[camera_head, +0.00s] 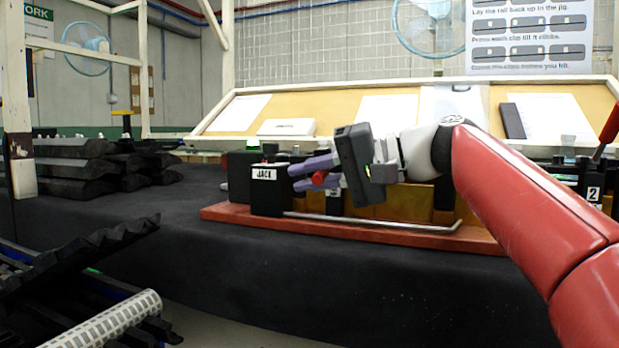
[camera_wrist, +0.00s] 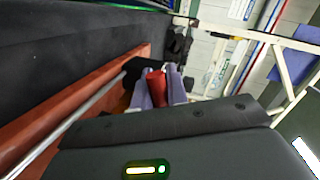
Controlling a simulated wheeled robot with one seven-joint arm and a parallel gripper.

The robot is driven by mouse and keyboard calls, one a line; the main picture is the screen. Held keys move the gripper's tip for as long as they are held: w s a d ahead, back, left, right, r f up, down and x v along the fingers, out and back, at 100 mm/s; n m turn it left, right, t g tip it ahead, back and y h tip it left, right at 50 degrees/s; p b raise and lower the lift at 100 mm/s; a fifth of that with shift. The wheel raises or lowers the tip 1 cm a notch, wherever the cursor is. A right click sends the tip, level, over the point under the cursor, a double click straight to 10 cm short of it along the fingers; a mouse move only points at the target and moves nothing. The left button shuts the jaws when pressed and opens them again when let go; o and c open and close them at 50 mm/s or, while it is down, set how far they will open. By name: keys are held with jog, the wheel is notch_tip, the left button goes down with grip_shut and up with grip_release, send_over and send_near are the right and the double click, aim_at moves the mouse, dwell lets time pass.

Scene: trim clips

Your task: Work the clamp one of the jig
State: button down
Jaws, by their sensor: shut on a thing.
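My gripper (camera_head: 306,177), with pale purple fingers, is over the left part of the jig. The jig has a red-brown base (camera_head: 370,234) on the dark bench. The fingers are shut on a red handle (camera_head: 319,179), which looks like that of clamp one; no number shows on it. In the wrist view my fingers (camera_wrist: 162,88) stand on both sides of the red handle (camera_wrist: 157,89). The rest of this clamp is mostly hidden behind my gripper and wrist.
A black block labelled JACK (camera_head: 266,190) stands at the jig's left end. A metal rod (camera_head: 385,222) runs along its front. A second red handle (camera_head: 611,124) rises at far right near a "2" label. Dark parts (camera_head: 90,165) are stacked at left. The bench front is clear.

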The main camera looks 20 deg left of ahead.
aim_at(327, 174)
jog(key=shift+f, duration=0.1)
jog(key=c, duration=1.4)
grip_release()
jog(key=v, duration=0.8)
